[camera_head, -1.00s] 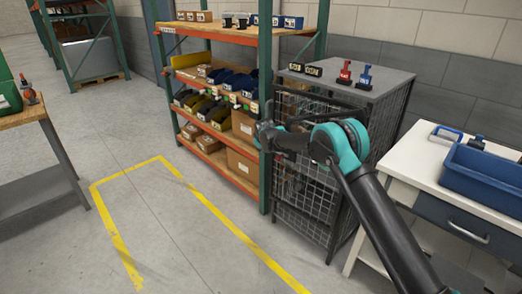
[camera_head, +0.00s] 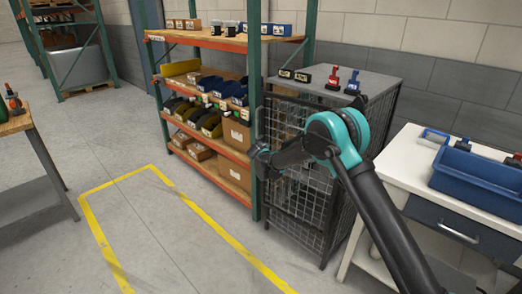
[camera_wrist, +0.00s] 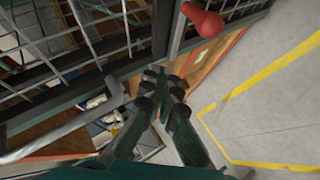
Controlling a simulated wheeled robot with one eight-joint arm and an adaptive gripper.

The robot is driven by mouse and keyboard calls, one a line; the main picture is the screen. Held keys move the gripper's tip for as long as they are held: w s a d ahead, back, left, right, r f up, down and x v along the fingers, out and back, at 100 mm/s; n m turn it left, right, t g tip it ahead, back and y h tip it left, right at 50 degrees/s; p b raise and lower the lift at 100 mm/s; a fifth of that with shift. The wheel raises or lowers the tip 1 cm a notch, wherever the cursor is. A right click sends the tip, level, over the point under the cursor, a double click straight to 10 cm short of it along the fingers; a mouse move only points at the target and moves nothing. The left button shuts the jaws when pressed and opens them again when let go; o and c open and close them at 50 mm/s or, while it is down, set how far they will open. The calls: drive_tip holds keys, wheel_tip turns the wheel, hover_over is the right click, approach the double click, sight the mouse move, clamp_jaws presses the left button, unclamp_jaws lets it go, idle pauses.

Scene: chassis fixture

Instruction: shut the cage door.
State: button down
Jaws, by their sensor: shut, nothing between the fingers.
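The cage (camera_head: 312,215) is a dark-framed wire-mesh cabinet with a grey top, between the shelf rack and the white bench. Its mesh (camera_wrist: 105,35) fills the upper left of the wrist view, beside a dark upright. A lever with a red knob (camera_wrist: 203,20) stands out near that upright. A grey bent bar (camera_wrist: 60,135) crosses the left of the wrist view. My gripper (camera_wrist: 165,85) is shut and empty, just below the mesh and lever. In the head view it is at the cage's left front edge, partly hidden by my arm. I cannot tell how far the door stands open.
The shelf rack (camera_head: 254,60) with bins and boxes stands close on the cage's left. The white bench (camera_head: 405,185) with a blue tray (camera_head: 480,172) is on its right. Small red and blue items stand on the cage top. Floor inside the yellow line (camera_head: 205,220) is clear.

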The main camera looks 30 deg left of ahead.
drive_tip(key=s+d+f+n+t+y, duration=0.1)
drive_tip(key=s+d+n+t+y, duration=0.25)
drive_tip(key=s+n+y, duration=0.3)
drive_tip(key=w+a+n, duration=0.1)
drive_tip(key=w+a, duration=0.4)
drive_tip(key=w, duration=0.6)
drive_tip(key=shift+w+a+f+h, duration=0.15)
drive_tip(key=shift+w+a+h, duration=0.15)
drive_tip(key=shift+h, duration=0.05)
drive_tip(key=shift+t, duration=0.25)
